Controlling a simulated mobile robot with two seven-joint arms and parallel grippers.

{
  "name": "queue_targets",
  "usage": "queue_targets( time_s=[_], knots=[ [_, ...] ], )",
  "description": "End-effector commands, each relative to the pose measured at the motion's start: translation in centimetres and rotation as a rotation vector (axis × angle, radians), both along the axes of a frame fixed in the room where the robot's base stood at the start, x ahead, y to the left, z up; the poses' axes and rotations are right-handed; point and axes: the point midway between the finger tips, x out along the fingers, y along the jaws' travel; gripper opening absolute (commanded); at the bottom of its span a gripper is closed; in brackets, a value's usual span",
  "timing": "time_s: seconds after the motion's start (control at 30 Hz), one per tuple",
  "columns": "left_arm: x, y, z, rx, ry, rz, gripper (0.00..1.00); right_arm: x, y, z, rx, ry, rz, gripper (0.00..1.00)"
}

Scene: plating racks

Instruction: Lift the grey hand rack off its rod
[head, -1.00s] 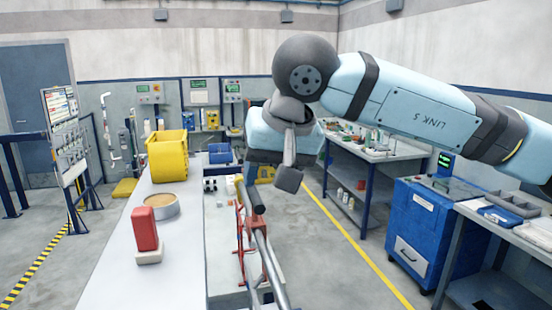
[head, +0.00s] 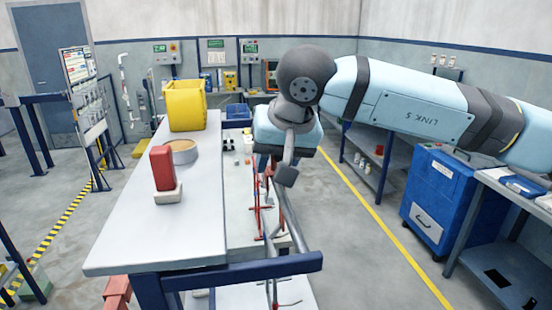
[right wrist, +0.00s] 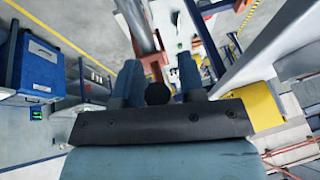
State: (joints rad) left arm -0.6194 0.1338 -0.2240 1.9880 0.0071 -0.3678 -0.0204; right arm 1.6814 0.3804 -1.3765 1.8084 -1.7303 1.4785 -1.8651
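My right gripper (head: 268,160) is in the middle of the head view, pointing down past the table's right edge. Its two blue fingers show apart in the right wrist view (right wrist: 159,82), with a dark round piece between them; I cannot tell whether they touch it. A grey rod (head: 291,216) runs toward me below the gripper. Red rack parts (head: 256,205) stand below and left of it. I cannot clearly pick out the grey hand rack; thin grey hooked bars (head: 272,292) show below the blue front bar. My left gripper is not in view.
A long table (head: 180,240) stands left, bearing a red block (head: 162,168) on a pale base, a round tin (head: 183,152) and a yellow bin (head: 186,105). A blue bar (head: 260,268) crosses in front. A blue cabinet (head: 432,205) stands right; the floor between is clear.

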Motion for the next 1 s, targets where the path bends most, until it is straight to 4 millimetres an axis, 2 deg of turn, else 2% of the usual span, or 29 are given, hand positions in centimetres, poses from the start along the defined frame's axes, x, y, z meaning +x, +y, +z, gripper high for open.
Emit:
queue_targets(
  time_s=[0.03, 0.13, 0.17, 0.23, 0.27, 0.33, 0.37, 0.67, 1.0],
  knots=[
    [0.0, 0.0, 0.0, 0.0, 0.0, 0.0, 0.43, 0.0, 0.0, 0.0, 0.0, 0.0, 0.0, 0.25],
    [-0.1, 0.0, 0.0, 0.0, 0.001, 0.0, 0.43, 0.0, 0.0, 0.0, 0.0, 0.0, 0.0, 0.02],
    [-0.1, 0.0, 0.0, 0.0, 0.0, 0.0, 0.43, 0.0, 0.0, 0.0, 0.0, 0.0, 0.0, 0.0],
    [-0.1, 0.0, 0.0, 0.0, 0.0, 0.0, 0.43, 0.0, 0.0, 0.0, 0.0, 0.0, 0.0, 0.0],
    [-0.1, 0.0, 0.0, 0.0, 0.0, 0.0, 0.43, 0.0, 0.0, 0.0, 0.0, 0.0, 0.0, 0.19],
    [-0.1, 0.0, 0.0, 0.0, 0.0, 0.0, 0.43, 0.0, 0.0, 0.0, 0.0, 0.0, 0.0, 0.03],
    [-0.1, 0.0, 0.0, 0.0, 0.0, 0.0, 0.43, 0.0, 0.0, 0.0, 0.0, 0.0, 0.0, 0.0],
    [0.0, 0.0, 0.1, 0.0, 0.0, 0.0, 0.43, 0.0, 0.0, 0.6, 0.001, -0.003, 0.0, 0.0],
    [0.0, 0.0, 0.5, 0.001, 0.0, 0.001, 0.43, 0.0, -0.1, 2.3, 0.003, -0.002, -0.001, 0.0]
  ],
)
